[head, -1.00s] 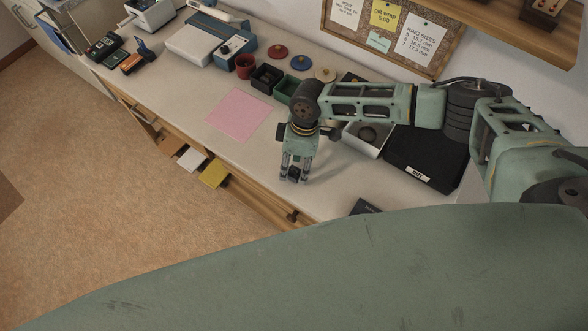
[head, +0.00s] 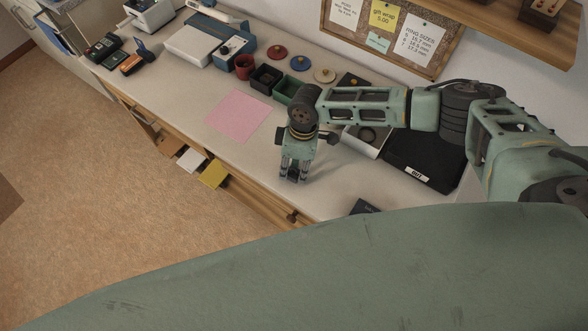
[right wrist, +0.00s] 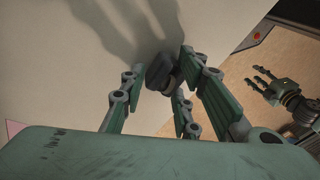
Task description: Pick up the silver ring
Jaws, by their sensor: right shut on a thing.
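My right gripper (head: 294,177) points down at the front part of the bench top, right of the pink sheet. Its fingers are closed around a small dark block-like thing, which shows between the fingertips in the right wrist view (right wrist: 160,71). A small greyish rounded part (right wrist: 170,85) sits against that block, partly hidden by the fingers. I cannot tell for sure whether it is the silver ring; no other ring is clear in view. My left gripper (right wrist: 260,83) shows in the right wrist view, fingers apart and empty, over the floor.
The pink sheet (head: 237,116) lies to the left. A black mat (head: 425,158) and a silver-grey device (head: 366,138) lie behind and right, under my right arm. Red cup (head: 244,66), black bin (head: 266,78) and green bin (head: 287,91) stand behind. A dark item (head: 364,207) is near the front edge.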

